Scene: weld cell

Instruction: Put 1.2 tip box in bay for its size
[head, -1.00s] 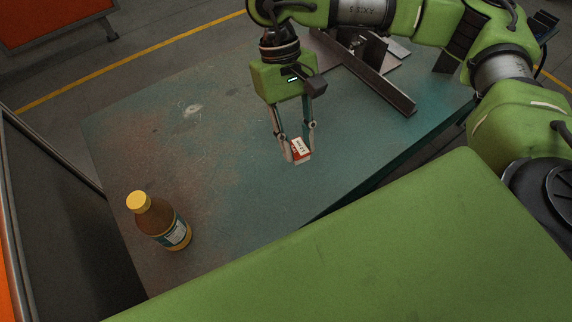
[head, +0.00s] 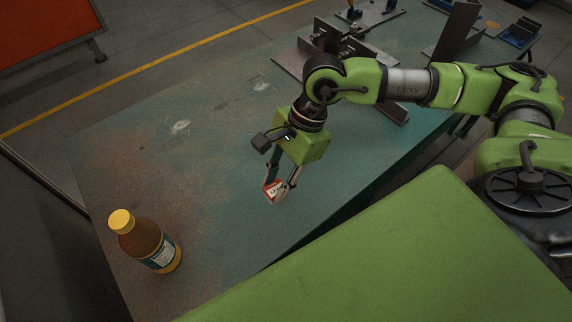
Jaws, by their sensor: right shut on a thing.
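My right gripper (head: 281,187) is shut on a small red and white tip box (head: 273,191). It holds the box over the worn green table (head: 210,190), near the table's front edge. The box is tilted and its label is too small to read. I cannot tell how high the box is above the table. My left gripper is not in view. No bay can be made out clearly in this view.
A brown bottle with a yellow cap (head: 145,241) stands at the table's left front. Metal plates and a fixture (head: 345,45) stand at the back. Blue trays (head: 520,31) are at the far right. The table's middle left is clear.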

